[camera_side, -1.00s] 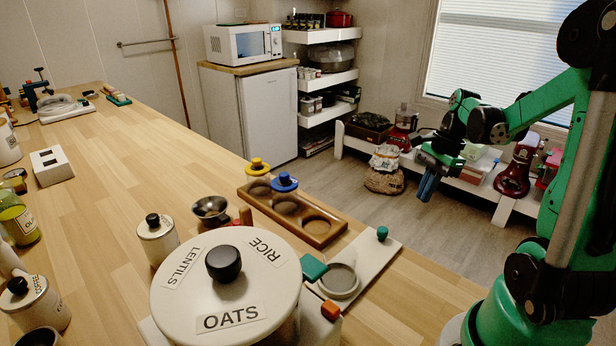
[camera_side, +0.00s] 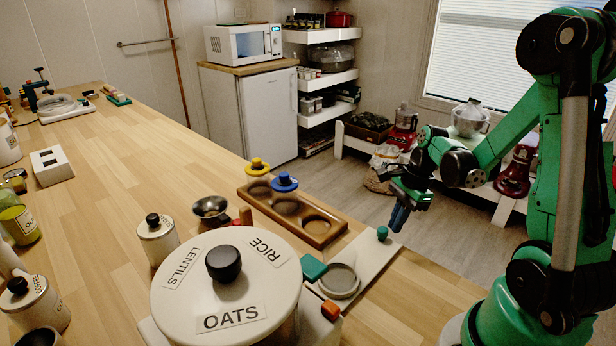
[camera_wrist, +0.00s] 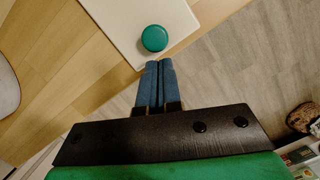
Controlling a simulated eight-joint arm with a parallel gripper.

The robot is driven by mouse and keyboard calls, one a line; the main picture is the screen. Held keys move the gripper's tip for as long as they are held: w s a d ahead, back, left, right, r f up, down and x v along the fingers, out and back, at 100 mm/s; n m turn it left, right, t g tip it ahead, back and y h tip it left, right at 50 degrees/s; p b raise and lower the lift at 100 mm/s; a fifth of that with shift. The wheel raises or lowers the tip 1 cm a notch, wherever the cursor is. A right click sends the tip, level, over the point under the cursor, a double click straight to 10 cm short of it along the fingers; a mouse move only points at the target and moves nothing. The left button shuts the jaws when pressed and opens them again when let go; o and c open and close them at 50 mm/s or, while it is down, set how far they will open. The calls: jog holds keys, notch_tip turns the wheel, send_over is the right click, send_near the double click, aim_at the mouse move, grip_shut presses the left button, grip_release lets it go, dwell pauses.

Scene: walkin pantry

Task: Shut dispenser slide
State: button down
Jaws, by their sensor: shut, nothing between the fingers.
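The dispenser (camera_side: 217,284) is a round cream drum at the front of the counter, with a black top knob and labels OATS, LENTILS and RICE. A teal block (camera_side: 313,267) and an orange block (camera_side: 331,310) sit at its right side; I cannot tell which one is the slide. Beside them a pale board (camera_side: 372,256) carries a round grey dish (camera_side: 340,281) and a green knob (camera_side: 382,233). My gripper (camera_side: 398,219) is shut and empty, just past the board's far right corner. In the wrist view the fingertips (camera_wrist: 159,64) point at the green knob (camera_wrist: 154,38), apart from it.
A wooden tray (camera_side: 326,245) with round wells and blue and yellow knobbed lids lies behind the board. A metal bowl (camera_side: 210,209) and a white canister (camera_side: 158,241) stand left of it. The counter's right edge runs under my gripper, with open floor beyond.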

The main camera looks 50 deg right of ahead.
aim_at(364, 278)
jog(key=a, duration=1.5)
jog(key=shift+a, duration=0.35)
jog(key=d, duration=0.1)
jog(key=s+d, duration=0.1)
jog(key=d, duration=0.2)
jog(key=shift+s+r, duration=0.4)
jog(key=v, duration=0.9)
jog(key=w+a+r+n+t+h, duration=0.1)
jog(key=w+a+n+t, duration=0.1)
jog(key=n, duration=0.9)
jog(key=w+a+n+t+h, duration=0.1)
jog(key=w+a+n+t, duration=0.2)
jog(key=n, duration=0.9)
jog(key=shift+w+a+r+t+h, duration=0.15)
jog(key=shift+w+r+t+h, duration=0.15)
jog(key=shift+w+r+t, duration=0.15)
